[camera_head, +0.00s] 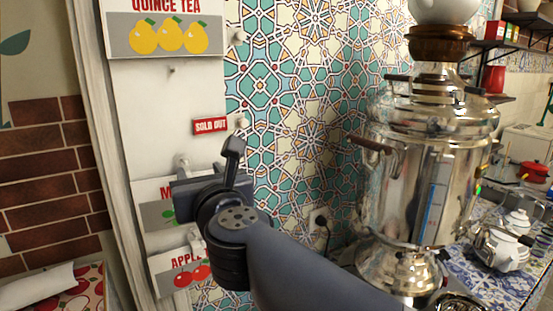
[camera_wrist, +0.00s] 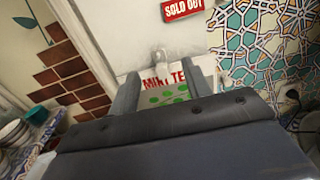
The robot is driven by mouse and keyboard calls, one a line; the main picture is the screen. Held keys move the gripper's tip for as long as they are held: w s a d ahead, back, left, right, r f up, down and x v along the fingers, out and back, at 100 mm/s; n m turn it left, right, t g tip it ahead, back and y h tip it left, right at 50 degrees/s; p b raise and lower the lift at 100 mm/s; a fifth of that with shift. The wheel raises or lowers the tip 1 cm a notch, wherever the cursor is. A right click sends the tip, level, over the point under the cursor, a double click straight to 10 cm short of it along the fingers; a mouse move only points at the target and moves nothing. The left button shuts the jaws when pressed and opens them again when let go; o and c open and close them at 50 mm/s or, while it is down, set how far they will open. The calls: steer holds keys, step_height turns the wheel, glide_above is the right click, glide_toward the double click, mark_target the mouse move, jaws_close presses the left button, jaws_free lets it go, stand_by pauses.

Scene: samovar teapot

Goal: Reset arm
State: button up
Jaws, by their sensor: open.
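My gripper (camera_wrist: 162,90) is open, and nothing shows between its fingers. In the head view my gripper and forearm reach in front of the menu board, beside a hanging sign for mint tea (camera_head: 153,192), which they partly cover. In the wrist view the mint tea sign (camera_wrist: 165,92) shows between and beyond the two fingers. I cannot tell how close the fingers are to it. A small red "SOLD OUT" tag (camera_head: 210,126) hangs above my gripper, and it also shows at the top of the wrist view (camera_wrist: 183,8).
A "QUINCE TEA" sign (camera_head: 166,38) hangs above, and an apple sign (camera_head: 176,272) hangs below. A large shiny samovar (camera_head: 400,190) stands to the right on a patterned counter (camera_head: 500,287) with a white teapot (camera_head: 500,248). A brick wall (camera_head: 45,170) is at left.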

steer(key=shift+s+d+r+p, duration=0.2)
steer(key=shift+s+r+p, duration=0.05)
steer(key=shift+r+p, duration=0.4)
steer(key=shift+s+d+r+p, duration=0.2)
steer(key=shift+s+r+p, duration=0.1)
steer(key=shift+r+p, duration=0.3)
steer(key=shift+s+d+r+p, duration=0.25)
steer(key=shift+r+p, duration=0.25)
steer(key=shift+r, duration=0.25)
steer(key=shift+y, duration=0.3)
